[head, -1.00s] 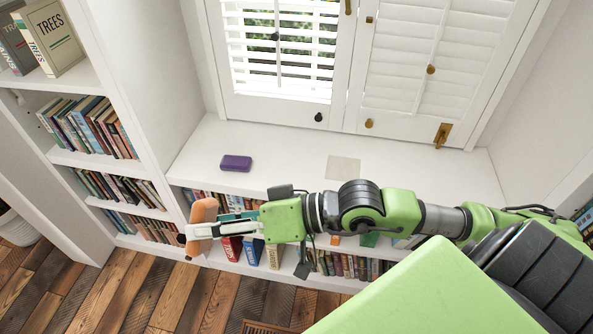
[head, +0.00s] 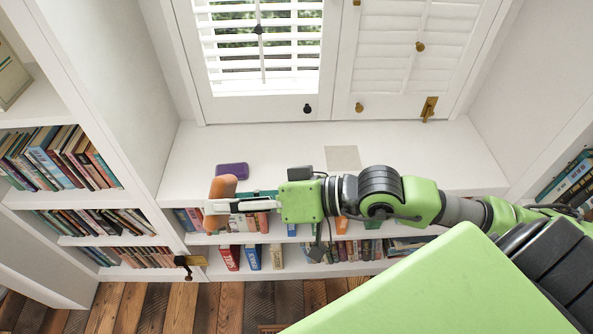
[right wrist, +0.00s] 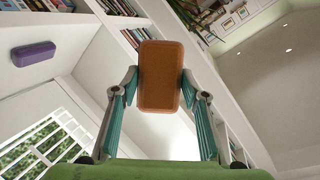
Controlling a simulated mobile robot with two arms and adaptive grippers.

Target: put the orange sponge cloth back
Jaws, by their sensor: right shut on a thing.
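The orange sponge cloth (head: 223,186) is a thick rounded block. It also shows in the right wrist view (right wrist: 160,76), between the two fingertips. My right gripper (head: 222,204) is shut on it and holds it near the front edge of the white window bench, just in front of a purple block in the picture. The gripper's fingers (right wrist: 159,82) press on the block's two sides in the right wrist view. I cannot tell its exact height over the bench. My left gripper is in neither view.
The purple rounded block (head: 232,171) lies on the white bench top (head: 280,150); it also shows in the wrist view (right wrist: 33,53). A flat beige square (head: 342,158) lies further right. Bookshelves (head: 95,222) stand left and below. Shutters (head: 390,60) stand behind.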

